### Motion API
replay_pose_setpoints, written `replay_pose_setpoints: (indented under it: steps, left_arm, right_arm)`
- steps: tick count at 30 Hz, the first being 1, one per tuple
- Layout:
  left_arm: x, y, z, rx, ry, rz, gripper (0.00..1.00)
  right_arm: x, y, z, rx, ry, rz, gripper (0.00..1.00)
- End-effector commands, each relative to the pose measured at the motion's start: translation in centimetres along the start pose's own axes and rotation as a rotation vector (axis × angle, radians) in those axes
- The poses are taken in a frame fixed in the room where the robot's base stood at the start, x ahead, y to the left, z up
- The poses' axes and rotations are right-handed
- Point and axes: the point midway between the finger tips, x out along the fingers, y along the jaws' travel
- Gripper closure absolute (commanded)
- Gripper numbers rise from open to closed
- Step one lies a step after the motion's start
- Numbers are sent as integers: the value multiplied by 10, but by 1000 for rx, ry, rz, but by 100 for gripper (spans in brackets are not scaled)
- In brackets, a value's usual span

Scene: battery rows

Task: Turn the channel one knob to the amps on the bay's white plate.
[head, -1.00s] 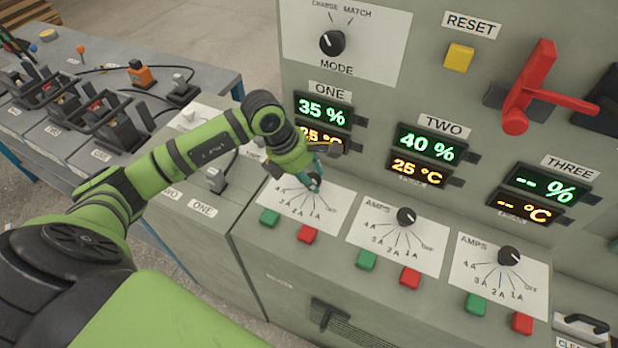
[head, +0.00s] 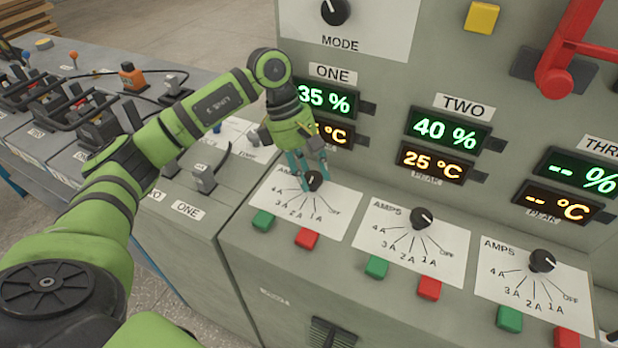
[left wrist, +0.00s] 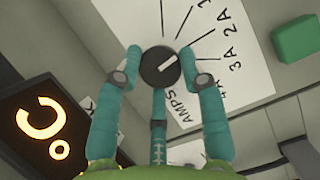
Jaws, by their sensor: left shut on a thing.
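The channel one knob (head: 315,181) is black and sits on a white amps dial plate (head: 345,200) marked 1 A to 4 A and OFF. My left gripper (head: 315,186) comes down over it, with teal fingers on its sides. In the left wrist view the knob (left wrist: 160,67) lies between the fingertips of the same gripper (left wrist: 160,53). Its white mark points up and right, toward the 2A and 3A side; the exact line is unclear. A pale plate on the bay (head: 228,130) shows behind my arm; its writing is unreadable. My right gripper is out of view.
Channels two (head: 421,218) and three (head: 542,260) have like knobs to the right. Green (head: 263,221) and red (head: 307,238) buttons sit below the channel one plate. The display one (head: 325,98) is close behind the gripper. A red lever (head: 570,50) stands at upper right.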

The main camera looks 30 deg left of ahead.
Motion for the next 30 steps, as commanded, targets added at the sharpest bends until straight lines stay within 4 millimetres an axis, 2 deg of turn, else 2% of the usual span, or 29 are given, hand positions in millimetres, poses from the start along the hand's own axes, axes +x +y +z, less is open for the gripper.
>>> replay_pose_setpoints:
  steps: [7, 24, 25, 26, 30]
  left_arm:
    - [0, 2, 4, 90, -8, -30, 92]
    - [0, 1, 4, 115, -9, -43, 92]
    - [0, 1, 4, 114, -9, -43, 48]
    - [0, 1, 4, 114, -9, -43, 36]
    - [0, 1, 3, 112, -6, -43, 36]
  right_arm:
    - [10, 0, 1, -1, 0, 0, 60]
    - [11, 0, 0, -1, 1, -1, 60]
    - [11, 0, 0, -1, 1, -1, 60]
    - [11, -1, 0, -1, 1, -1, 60]
    - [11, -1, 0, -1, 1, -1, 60]
